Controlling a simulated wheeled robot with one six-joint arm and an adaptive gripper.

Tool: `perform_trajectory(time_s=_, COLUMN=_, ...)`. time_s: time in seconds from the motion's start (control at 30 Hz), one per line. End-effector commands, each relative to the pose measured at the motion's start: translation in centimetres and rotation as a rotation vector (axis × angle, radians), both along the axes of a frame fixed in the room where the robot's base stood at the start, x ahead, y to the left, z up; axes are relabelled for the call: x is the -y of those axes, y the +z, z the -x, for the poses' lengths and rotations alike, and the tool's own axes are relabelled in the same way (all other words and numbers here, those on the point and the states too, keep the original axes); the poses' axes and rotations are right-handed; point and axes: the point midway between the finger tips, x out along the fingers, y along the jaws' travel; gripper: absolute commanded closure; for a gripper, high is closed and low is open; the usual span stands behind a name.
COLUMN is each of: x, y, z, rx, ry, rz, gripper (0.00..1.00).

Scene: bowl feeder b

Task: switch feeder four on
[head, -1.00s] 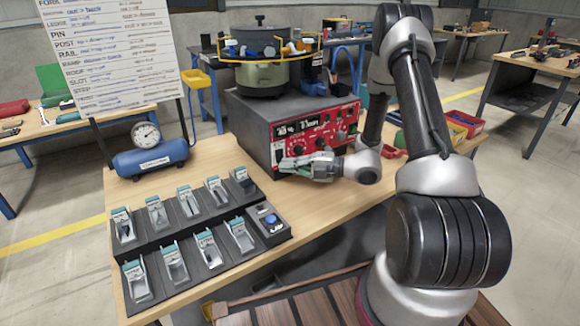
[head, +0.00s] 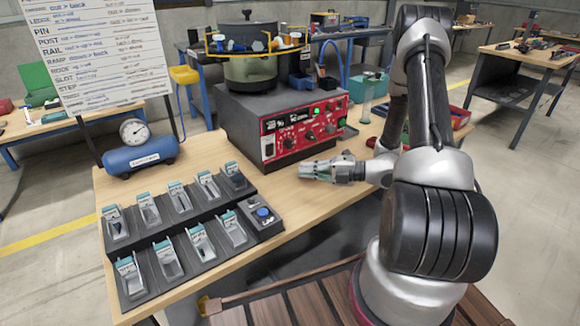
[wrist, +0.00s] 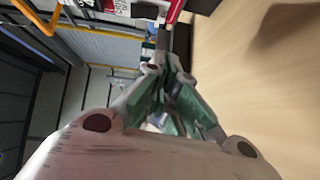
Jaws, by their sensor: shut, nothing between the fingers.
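The feeder (head: 265,118) is a dark grey box with a red control panel (head: 305,128) on its front and a round bowl (head: 249,68) on top. The panel carries displays, several dark knobs and a lit green button or lamp (head: 316,112). No feeder number is legible. My gripper (head: 306,170) is in front of the panel, low over the table, pointing left and apart from the panel. It is shut and empty. In the wrist view the green-padded fingers (wrist: 172,92) are together, with a bit of the red panel (wrist: 174,10) at the top edge.
Two stepped rows of grey trays (head: 180,225) stand at the left front, with a blue-button box (head: 263,212) beside them. A blue air tank (head: 141,155) with a gauge and a text board (head: 98,50) are behind. Bare table (head: 235,155) lies between trays and feeder.

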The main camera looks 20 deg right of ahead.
Motion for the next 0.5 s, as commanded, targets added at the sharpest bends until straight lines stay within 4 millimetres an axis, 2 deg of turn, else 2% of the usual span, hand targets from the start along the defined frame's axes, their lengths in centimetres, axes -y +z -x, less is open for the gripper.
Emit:
perform_trajectory(time_s=0.1, x=1.6, y=-0.2, z=0.8, rx=0.000, ry=-0.003, rz=0.000, gripper=1.00)
perform_trajectory(time_s=0.2, x=2.3, y=-0.2, z=1.2, rx=0.000, ry=-0.001, rz=0.000, gripper=1.00)
perform_trajectory(time_s=0.5, x=2.6, y=-0.3, z=1.5, rx=0.000, ry=0.000, rz=0.000, gripper=1.00)
